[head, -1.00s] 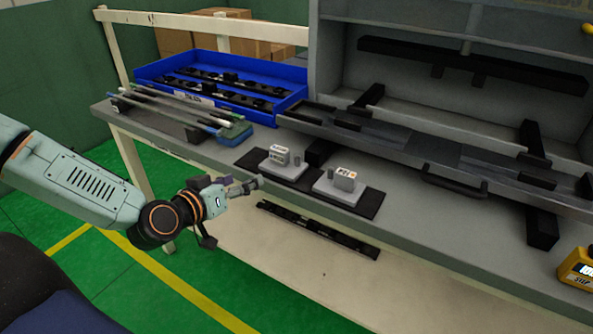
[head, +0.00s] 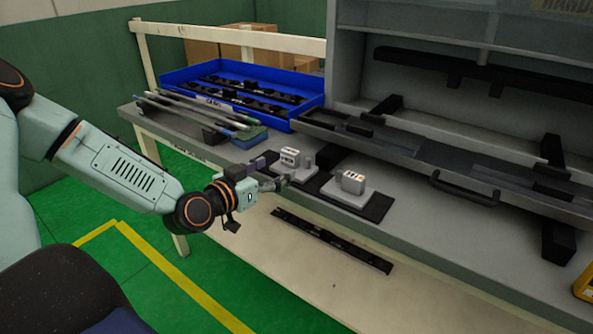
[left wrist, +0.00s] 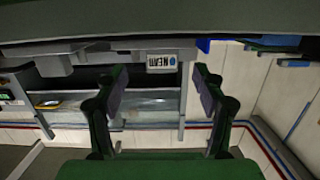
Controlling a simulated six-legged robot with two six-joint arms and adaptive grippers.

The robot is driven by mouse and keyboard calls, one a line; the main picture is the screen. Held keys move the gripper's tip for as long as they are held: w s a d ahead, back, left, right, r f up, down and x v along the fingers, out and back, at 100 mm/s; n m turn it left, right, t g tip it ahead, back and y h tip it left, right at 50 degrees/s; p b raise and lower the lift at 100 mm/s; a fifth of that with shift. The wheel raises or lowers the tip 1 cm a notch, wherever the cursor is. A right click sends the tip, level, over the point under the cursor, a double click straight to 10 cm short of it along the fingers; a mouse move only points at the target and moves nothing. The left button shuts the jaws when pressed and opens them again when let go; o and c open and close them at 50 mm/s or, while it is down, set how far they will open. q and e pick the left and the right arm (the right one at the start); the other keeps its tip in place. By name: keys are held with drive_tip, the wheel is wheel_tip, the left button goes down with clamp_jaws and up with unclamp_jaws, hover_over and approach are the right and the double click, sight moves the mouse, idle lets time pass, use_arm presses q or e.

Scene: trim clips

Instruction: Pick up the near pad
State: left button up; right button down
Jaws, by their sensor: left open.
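Two small light-grey blocks with printed labels, which look like the pads, stand on grey plates on a black mat (head: 317,187) near the bench's front edge. The left block (head: 290,155) is beside my left gripper (head: 277,183); the right block (head: 353,182) is farther right. Which one is the near pad I cannot tell for sure. My left gripper is open and empty, low at the front left of the left block. In the left wrist view its two fingers (left wrist: 161,88) are wide apart, and a white lettered label (left wrist: 161,63) shows beyond the gap. My right gripper is not seen.
A blue bin (head: 308,117) with black strips stands at the back left, with thin rods (head: 190,110) before it. A grey rack with a black handle (head: 464,191) stands behind the blocks. A black strip (head: 330,240) shows below the bench edge. A yellow device (head: 584,284) is far right.

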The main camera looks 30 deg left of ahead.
sight(287, 160)
use_arm(q)
drive_tip(key=shift+w+a+b, duration=0.2)
drive_tip(key=shift+w+b, duration=0.05)
drive_tip(key=shift+b, duration=0.25)
drive_tip(key=w, duration=0.1)
drive_tip(key=w+b, duration=0.2)
drive_tip(key=shift+w+d+f, duration=0.25)
drive_tip(key=shift+w+d, duration=0.1)
drive_tip(key=shift+w, duration=0.05)
drive_tip(key=shift+w+b, duration=0.2)
drive_tip(key=shift+b, duration=0.1)
drive_tip(key=shift+a+r, duration=0.15)
drive_tip(key=shift+a, duration=0.05)
drive_tip(key=shift+w, duration=0.1)
drive_tip(key=shift+d, duration=0.2)
drive_tip(key=shift+c, duration=1.3)
drive_tip(key=shift+a, duration=0.15)
drive_tip(key=c, duration=1.1)
